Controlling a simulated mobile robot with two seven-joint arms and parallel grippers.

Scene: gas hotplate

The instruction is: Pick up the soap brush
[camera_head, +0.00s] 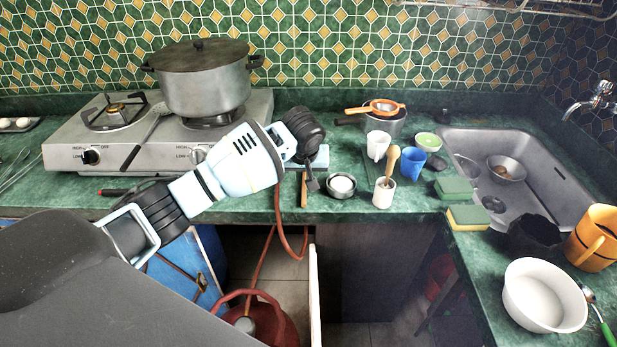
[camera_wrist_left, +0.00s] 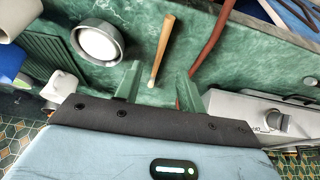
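A thin wooden stick or handle (camera_head: 304,190) lies on the counter near its front edge, right of the stove. It also shows in the left wrist view (camera_wrist_left: 162,50). I cannot tell surely whether it is the soap brush; no bristles show on it. My left gripper (camera_head: 309,180) is just above and beside it. In the left wrist view, the two fingers (camera_wrist_left: 155,88) are apart and empty, with the stick's near end between them in the picture. They appear not to touch it. The right gripper is not in view.
A small bowl with white contents (camera_head: 341,186) and a white cup with a wooden-handled tool (camera_head: 384,193) stand to the right. The gas stove (camera_head: 70,150) with a large pot (camera_head: 205,85) is left. Sponges (camera_head: 467,218) lie by the sink (camera_head: 550,180).

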